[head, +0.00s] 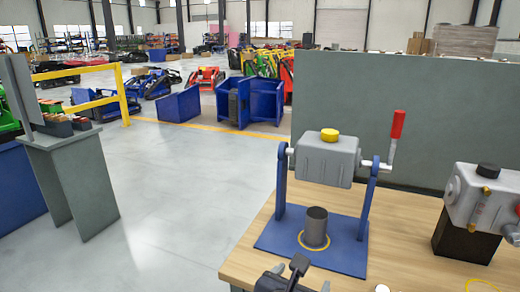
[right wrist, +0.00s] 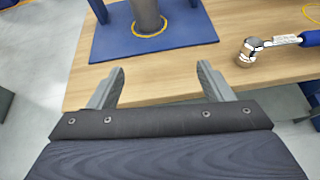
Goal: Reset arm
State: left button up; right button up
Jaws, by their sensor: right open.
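My right gripper (right wrist: 160,80) is open and empty in the right wrist view, its two fingers apart over the front edge of the wooden table (right wrist: 145,85). In the head view the right gripper (head: 285,279) shows only in part at the bottom edge, in front of the blue base plate (head: 275,238). In the right wrist view this blue base plate (right wrist: 110,42) lies ahead of the fingers and apart from them. My left gripper is not in view.
A grey housing (head: 325,163) with a yellow cap hangs between blue uprights, with a red handle (head: 397,124) at right. A grey cylinder (head: 316,227) stands below. Another grey unit (head: 485,198) sits on a black block.

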jog(key=s+d+f+m+g+y, duration=0.2)
jog(key=s+d+f+m+g, duration=0.2)
jog(key=s+d+m, duration=0.35)
jog(key=s+d+f+m+g+y, duration=0.2)
jog(key=s+d+f+m+g, duration=0.25)
jog(key=d+m, duration=0.5)
jog(key=s+a+r+m+t+y+p, duration=0.1)
jog(key=a+r+m+y+p, duration=0.1)
jog(key=r+m+p, duration=0.5)
jog(key=s+a+r+m+t+y+p, duration=0.1)
jog(key=s+a+r+m+y+p, duration=0.1)
jog(key=r+m+p, duration=0.5)
jog(key=shift+r+m+y+p, duration=0.3)
jog(key=shift+r+m+y, duration=0.25)
jog(key=shift+r, duration=0.3)
